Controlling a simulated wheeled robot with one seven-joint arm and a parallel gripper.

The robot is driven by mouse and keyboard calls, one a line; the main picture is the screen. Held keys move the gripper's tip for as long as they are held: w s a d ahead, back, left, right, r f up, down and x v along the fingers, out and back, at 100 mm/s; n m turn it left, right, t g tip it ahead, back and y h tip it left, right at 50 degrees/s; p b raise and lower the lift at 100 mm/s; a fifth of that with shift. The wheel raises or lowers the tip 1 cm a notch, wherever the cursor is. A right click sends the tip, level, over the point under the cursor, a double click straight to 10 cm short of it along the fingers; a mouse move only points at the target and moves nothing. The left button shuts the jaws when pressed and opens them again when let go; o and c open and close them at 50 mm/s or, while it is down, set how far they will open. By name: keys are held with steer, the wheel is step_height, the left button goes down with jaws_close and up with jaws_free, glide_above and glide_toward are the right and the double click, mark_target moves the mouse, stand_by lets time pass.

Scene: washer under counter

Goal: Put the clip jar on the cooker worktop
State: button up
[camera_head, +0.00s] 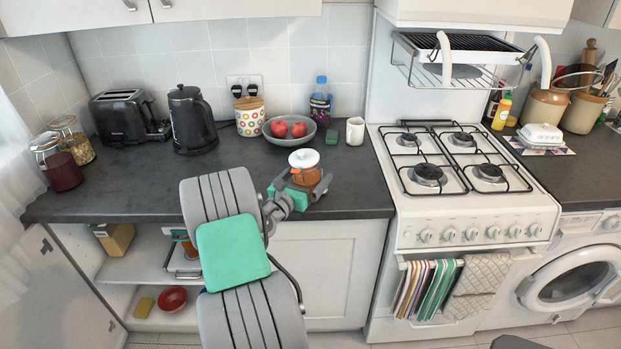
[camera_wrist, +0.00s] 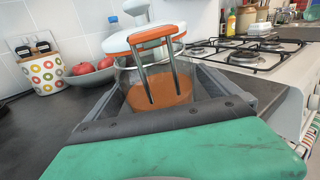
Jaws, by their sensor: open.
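A clip jar (camera_head: 305,174) with a white lid, orange seal and orange-brown contents stands upright on the dark counter, left of the cooker. My gripper (camera_head: 303,189) is open and low over the counter at the jar. In the wrist view the jar (camera_wrist: 155,88) sits between the open fingers (camera_wrist: 168,92), its metal clip facing me. I cannot tell whether a finger touches it. The white cooker (camera_head: 478,226) has a gas hob on top with black pan supports and several burners. The jar's base is partly hidden by the gripper.
A bowl of red fruit (camera_head: 270,134), a white mug (camera_head: 355,131) and a bottle (camera_head: 320,102) stand behind the jar. A kettle (camera_head: 191,120), toaster (camera_head: 125,117) and two other clip jars stand left. A rack (camera_head: 458,62) overhangs the hob. Bare counter (camera_head: 365,185) lies right of the jar.

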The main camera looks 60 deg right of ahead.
steer(key=c, duration=2)
steer(key=shift+r, duration=0.15)
